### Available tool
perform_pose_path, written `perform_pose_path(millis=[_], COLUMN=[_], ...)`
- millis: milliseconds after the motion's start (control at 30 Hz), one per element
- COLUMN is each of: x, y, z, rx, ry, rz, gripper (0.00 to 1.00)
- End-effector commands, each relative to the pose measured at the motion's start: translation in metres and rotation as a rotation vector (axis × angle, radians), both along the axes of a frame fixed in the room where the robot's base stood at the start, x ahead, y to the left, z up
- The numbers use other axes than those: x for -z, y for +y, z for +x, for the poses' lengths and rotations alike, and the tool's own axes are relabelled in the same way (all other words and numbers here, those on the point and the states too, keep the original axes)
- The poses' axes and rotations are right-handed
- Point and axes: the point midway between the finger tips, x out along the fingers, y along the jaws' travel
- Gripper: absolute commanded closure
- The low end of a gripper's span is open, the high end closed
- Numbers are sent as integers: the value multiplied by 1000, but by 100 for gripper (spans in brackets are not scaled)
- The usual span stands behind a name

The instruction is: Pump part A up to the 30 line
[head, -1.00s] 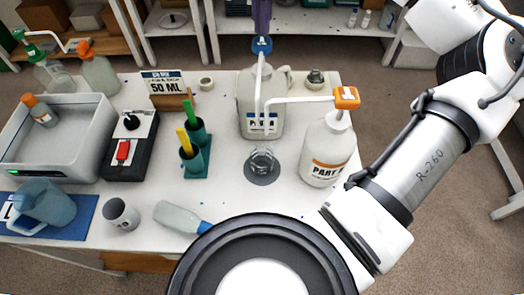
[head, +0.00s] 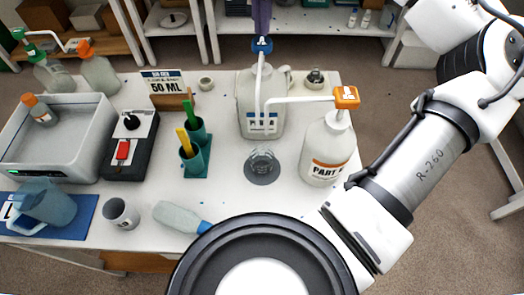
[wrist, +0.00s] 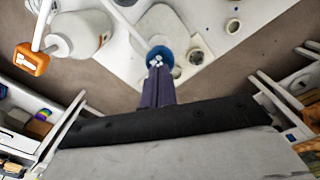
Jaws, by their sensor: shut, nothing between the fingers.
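Part A's white jug (head: 262,92) stands at the back right of the table, with a blue pump head (head: 262,45) marked A on top. My gripper (head: 261,32) has purple fingers, shut and empty, directly above the blue head; whether they touch it I cannot tell. The wrist view shows the fingertips (wrist: 158,68) over the blue pump head (wrist: 160,56). A clear measuring cup (head: 261,163) stands on a dark round pad (head: 262,179) in front of the jug, below the white spout. Its lines and liquid level are too small to read.
The part B bottle (head: 326,152) with an orange pump head (head: 346,97) stands to the right, its spout reaching left. A sign (head: 164,82) reads 50 ML. Green cups (head: 194,162) with sticks, a grey mug (head: 121,213) and a lying bottle (head: 178,216) are left of the cup.

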Motion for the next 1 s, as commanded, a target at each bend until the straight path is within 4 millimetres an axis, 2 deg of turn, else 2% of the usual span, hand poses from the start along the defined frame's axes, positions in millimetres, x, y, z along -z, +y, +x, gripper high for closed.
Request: perform_pose_path(millis=[333, 600, 1000], x=[0, 12, 15], y=[0, 0, 0], z=[0, 0, 0], rx=[0, 0, 0], ry=[0, 0, 0], rz=[0, 0, 0], gripper=[100, 100, 100])
